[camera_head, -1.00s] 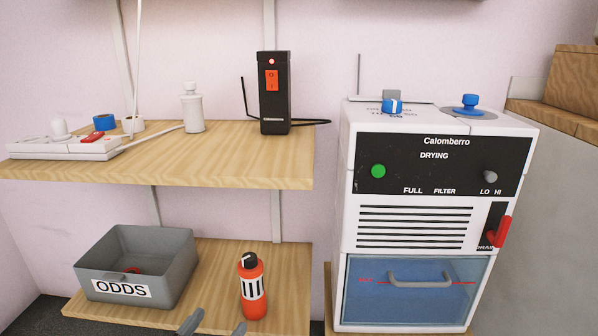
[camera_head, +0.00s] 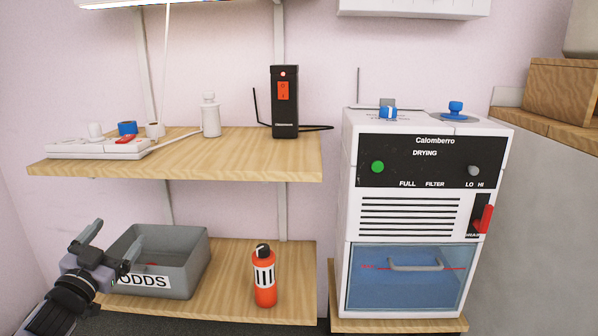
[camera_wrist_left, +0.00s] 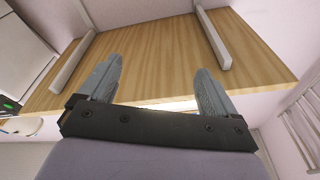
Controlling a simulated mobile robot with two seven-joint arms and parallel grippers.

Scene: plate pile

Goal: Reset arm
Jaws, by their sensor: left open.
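My left gripper (camera_head: 106,247) is at the lower left in the head view, in front of the grey ODDS box (camera_head: 185,268). It covers part of the box's label. Its two fingers are apart with nothing between them. In the left wrist view the open fingers (camera_wrist_left: 158,85) show against the wooden underside of a shelf (camera_wrist_left: 160,55). My right gripper is not in view.
An orange bottle (camera_head: 265,278) stands on the lower shelf (camera_head: 225,300). The upper shelf (camera_head: 240,158) holds a power strip (camera_head: 95,149), a white bottle (camera_head: 210,117) and a black device (camera_head: 285,105). A white Calomberro dryer (camera_head: 350,200) stands right of the shelves.

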